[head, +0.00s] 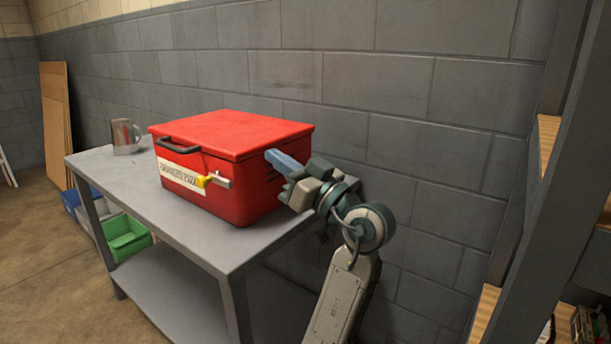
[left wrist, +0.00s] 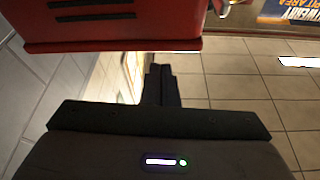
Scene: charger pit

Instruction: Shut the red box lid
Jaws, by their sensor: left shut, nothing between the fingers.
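The red box (head: 215,185) stands on the grey metal table. Its red lid (head: 232,133) lies flat across the top, with no clear gap along the rim. A dark handle (head: 178,146) and a yellow-tipped latch (head: 203,181) are on the front. My left gripper (head: 272,157) is shut and empty at the box's right side, just below the lid's edge; I cannot tell whether it touches. In the left wrist view its closed fingers (left wrist: 162,84) are beside the red lid rim (left wrist: 110,46), and the vented box side (left wrist: 150,26) is close. My right gripper is out of view.
A metal mug (head: 125,137) stands on the table (head: 225,250) left of the box. Green (head: 125,238) and blue bins sit below. A block wall (head: 430,120) runs close behind, and a shelf frame (head: 545,190) stands at the right.

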